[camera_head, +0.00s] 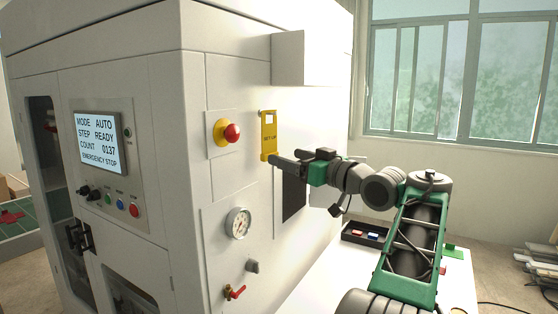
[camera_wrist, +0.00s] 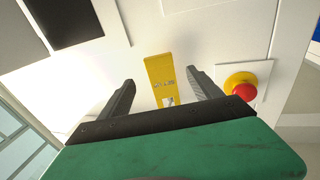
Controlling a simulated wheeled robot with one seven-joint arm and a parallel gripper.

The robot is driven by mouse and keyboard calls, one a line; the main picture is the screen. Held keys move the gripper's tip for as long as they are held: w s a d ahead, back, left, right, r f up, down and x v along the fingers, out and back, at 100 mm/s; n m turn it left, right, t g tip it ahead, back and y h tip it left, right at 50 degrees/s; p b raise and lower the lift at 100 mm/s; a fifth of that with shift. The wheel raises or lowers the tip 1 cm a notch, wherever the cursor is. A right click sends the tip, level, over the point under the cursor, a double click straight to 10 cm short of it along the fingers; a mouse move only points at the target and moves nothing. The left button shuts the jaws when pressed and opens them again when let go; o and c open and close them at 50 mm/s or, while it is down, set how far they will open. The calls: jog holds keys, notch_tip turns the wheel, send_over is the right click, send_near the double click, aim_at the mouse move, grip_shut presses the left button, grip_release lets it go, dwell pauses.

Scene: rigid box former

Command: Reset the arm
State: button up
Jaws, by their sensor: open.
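My gripper (camera_head: 272,160) is at the front of the white machine, just at the lower end of a yellow tag marked SET UP (camera_head: 268,136). In the wrist view the two fingers of my gripper (camera_wrist: 160,92) stand apart, with the yellow tag (camera_wrist: 160,75) showing between them. The fingers do not appear to touch the tag. The tag hangs upright on the machine panel. My arm reaches in from the right, with the gripper pointing left toward the panel.
The machine (camera_head: 225,70) carries a red emergency button (camera_head: 232,132) on a yellow base left of the tag, a gauge (camera_head: 238,223), and a red valve handle (camera_head: 235,292). A grey box (camera_head: 302,58) juts out above. A black tray (camera_head: 367,235) sits on the white table behind my arm.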

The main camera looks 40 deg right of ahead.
jog(key=s+d+f+m+g+h, duration=0.3)
jog(key=d+f, duration=0.3)
jog(key=f, duration=0.3)
jog(key=s+d+f+m+g+h, duration=0.25)
jog(key=d+f, duration=0.25)
jog(key=f, duration=0.3)
jog(key=s+a+f+m+g, duration=0.15)
jog(key=s+f+g, duration=0.3)
jog(key=f, duration=0.45)
jog(key=s+f+m+g, duration=0.3)
jog(key=s+f, duration=0.3)
jog(key=f, duration=0.3)
jog(key=s+a+f+g+y, duration=0.2)
jog(key=a+f, duration=0.3)
jog(key=a, duration=0.5)
jog(key=s+a+f+g+y, duration=0.1)
jog(key=s+a+f+g, duration=0.15)
jog(key=a+f, duration=0.45)
jog(key=w+a+r+n, duration=0.2)
jog(key=a+n, duration=0.1)
jog(key=a, duration=0.6)
jog(key=w+a+r+n+t, duration=0.1)
jog(key=a+r+n, duration=0.1)
jog(key=a, duration=0.7)
jog(key=w+a+r+n+t, duration=0.1)
jog(key=a+n, duration=0.3)
jog(key=a, duration=0.5)
jog(key=shift+w+a+r+y, duration=0.25)
jog(key=shift+w+r+y, duration=0.2)
jog(key=shift+w+r, duration=0.3)
